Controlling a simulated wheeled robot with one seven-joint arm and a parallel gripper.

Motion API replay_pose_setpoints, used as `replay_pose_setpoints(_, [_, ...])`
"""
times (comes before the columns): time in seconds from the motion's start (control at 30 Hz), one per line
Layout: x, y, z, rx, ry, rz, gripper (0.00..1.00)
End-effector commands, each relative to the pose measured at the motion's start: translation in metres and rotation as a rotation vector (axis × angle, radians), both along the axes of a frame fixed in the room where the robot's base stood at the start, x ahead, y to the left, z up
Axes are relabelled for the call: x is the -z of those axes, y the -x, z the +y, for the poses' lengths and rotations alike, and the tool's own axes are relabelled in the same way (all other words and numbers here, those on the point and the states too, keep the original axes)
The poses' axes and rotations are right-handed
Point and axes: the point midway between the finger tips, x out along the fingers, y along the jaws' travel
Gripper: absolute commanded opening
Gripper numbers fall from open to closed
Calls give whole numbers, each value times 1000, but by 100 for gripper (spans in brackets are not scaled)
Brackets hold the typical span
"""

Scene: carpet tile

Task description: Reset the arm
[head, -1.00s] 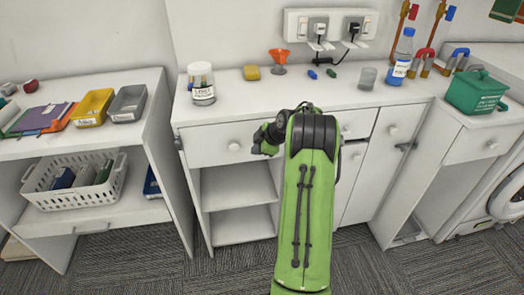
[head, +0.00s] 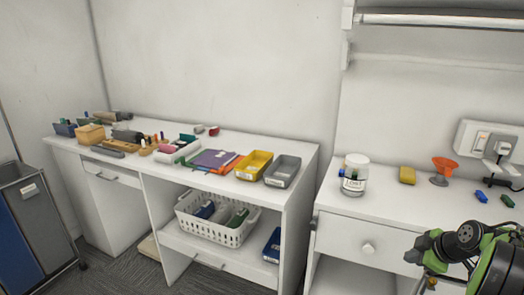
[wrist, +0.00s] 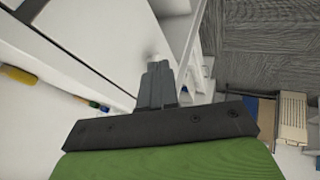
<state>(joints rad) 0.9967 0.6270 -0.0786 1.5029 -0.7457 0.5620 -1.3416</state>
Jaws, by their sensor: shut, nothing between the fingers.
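My green and black arm (head: 468,255) shows at the lower right of the head view, folded in front of the right-hand counter. My gripper (wrist: 158,72) shows in the wrist view as dark fingers pressed together, with nothing between them. A white drawer knob shows just beyond the fingertips in that view. In the head view the fingertips cannot be made out.
A counter with a lidded jar (head: 354,176), a yellow sponge (head: 407,175) and an orange funnel (head: 443,166) stands at right. The left desk holds a yellow bin (head: 254,164), a grey bin (head: 282,171) and a white basket (head: 232,237) below. Carpet shows at lower left.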

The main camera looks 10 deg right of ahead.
Motion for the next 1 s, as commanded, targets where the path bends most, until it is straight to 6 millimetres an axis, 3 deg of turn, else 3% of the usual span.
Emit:
replay_pose_setpoints(0.13, [-77,-13,80,66,-48,41,0])
replay_pose_setpoints(0.27, [-143,7,174,194,-122,96,0])
replay_pose_setpoints(0.4, [-196,64,266,353,-203,132,0])
replay_pose_setpoints(0.5, [-216,120,312,476,-265,147,0])
replay_pose_setpoints(0.6, [-221,171,336,589,-326,150,0])
replay_pose_setpoints(0.7, [-217,205,343,674,-374,152,0])
replay_pose_setpoints(0.8, [-212,220,344,717,-398,152,0])
replay_pose_setpoints(1.0, [-209,221,344,727,-402,154,0])
